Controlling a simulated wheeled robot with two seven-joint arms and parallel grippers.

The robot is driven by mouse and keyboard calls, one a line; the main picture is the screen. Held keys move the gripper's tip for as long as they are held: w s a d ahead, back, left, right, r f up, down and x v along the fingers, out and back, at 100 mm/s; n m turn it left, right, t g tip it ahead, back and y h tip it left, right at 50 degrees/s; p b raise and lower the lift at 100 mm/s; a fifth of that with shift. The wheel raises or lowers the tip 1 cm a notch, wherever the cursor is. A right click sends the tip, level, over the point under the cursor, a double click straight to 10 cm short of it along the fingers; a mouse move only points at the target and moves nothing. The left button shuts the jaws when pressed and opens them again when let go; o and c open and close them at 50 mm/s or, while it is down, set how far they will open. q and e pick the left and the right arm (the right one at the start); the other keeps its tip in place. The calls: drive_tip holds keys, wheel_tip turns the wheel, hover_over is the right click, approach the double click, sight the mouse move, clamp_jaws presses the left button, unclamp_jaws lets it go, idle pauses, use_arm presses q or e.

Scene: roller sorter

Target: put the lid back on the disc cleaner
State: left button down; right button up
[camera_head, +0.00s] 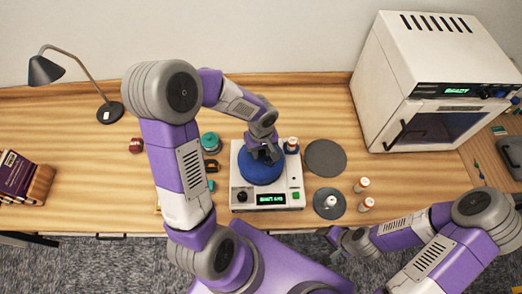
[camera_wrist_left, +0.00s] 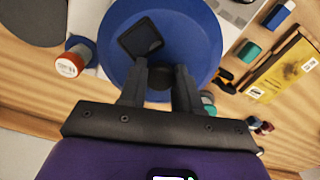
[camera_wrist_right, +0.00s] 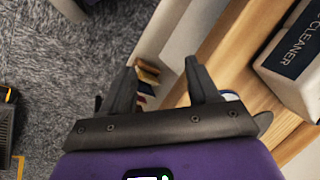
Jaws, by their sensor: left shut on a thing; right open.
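The disc cleaner (camera_head: 240,160) is a white box with a lit display and a green button, on the desk in front of me. The round blue lid (camera_head: 262,174) is over its top in the head view; it also fills the upper middle of the left wrist view (camera_wrist_left: 190,45), with a dark square patch. My left gripper (camera_head: 264,152) is shut on the lid's dark knob (camera_wrist_left: 160,84). I cannot tell whether the lid touches the cleaner. My right gripper (camera_head: 338,236) is open and empty at the desk's front edge, right of the cleaner.
Two dark discs (camera_head: 325,158) (camera_head: 329,204) lie right of the cleaner, with small bottles (camera_head: 362,184) (camera_head: 367,204) beside them. Another bottle (camera_head: 292,145) is by the cleaner's back right corner. A white oven-like cabinet (camera_head: 390,80) stands back right. A lamp (camera_head: 110,112) is at left.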

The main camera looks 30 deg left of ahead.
idle(0.8)
idle(0.4)
use_arm(q)
drive_tip(key=shift+c, duration=1.1)
unclamp_jaws()
drive_tip(key=shift+r, duration=0.15)
drive_tip(key=shift+r+p, duration=2)
drive_tip(key=shift+r, duration=1.35)
drive_tip(key=shift+c, duration=0.3)
clamp_jaws()
